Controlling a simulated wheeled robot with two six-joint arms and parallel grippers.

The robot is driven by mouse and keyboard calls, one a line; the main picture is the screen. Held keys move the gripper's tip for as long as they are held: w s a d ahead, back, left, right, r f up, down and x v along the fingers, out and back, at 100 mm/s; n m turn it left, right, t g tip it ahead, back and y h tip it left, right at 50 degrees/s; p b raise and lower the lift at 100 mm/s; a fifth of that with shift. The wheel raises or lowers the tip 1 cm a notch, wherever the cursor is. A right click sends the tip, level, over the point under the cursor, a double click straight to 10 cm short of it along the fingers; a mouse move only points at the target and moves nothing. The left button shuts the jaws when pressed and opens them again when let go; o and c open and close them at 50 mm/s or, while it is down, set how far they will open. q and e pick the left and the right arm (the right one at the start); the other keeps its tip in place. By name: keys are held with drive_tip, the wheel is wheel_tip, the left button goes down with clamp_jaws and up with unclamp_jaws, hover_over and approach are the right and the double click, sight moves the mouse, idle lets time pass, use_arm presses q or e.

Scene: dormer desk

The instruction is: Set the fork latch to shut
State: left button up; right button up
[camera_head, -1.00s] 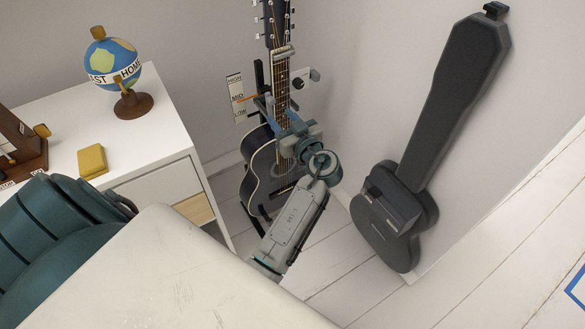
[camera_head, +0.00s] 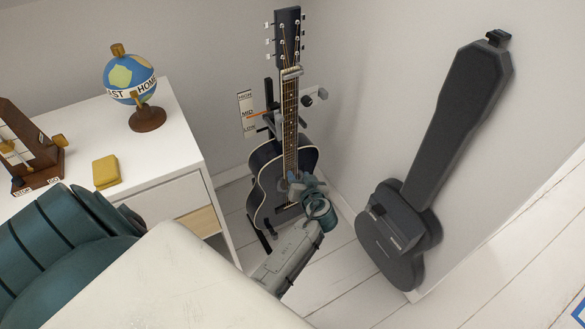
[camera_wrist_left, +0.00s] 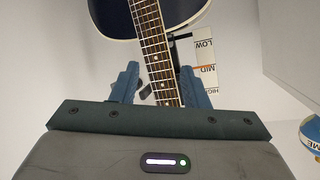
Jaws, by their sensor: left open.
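A dark guitar (camera_head: 268,180) stands upright on a black stand in the corner. A pale bar (camera_head: 292,72) crosses the neck just below the headstock, where the stand's fork would be; I cannot tell whether this is the latch or whether it is shut. My left gripper (camera_head: 304,183) is in front of the guitar body, well below that bar. In the left wrist view my left gripper (camera_wrist_left: 160,85) is open, with the fretted neck (camera_wrist_left: 153,50) showing between its fingers. I cannot tell if they touch it. My right gripper is not in view.
A HIGH/MID/LOW scale (camera_head: 247,114) stands left of the neck, and a dark knob (camera_head: 308,100) sits right of it. A black guitar case (camera_head: 440,150) leans on the right wall. A white desk (camera_head: 180,135) with a globe (camera_head: 130,78) is left.

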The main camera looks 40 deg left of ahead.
use_arm(q)
drive_tip(key=s+d+f+m+g+h+p, duration=0.1)
drive_tip(key=s+f, duration=0.3)
drive_tip(key=f, duration=0.4)
drive_tip(key=s+d+f+m+h+p, duration=0.1)
drive_tip(key=s+d+f+m+h, duration=0.1)
drive_tip(key=f, duration=0.7)
drive_tip(key=shift+s+f+m+g+h, duration=0.3)
drive_tip(key=shift+s+m+g+h, duration=0.1)
drive_tip(key=shift+s+m+h, duration=0.5)
drive_tip(key=shift+s, duration=0.1)
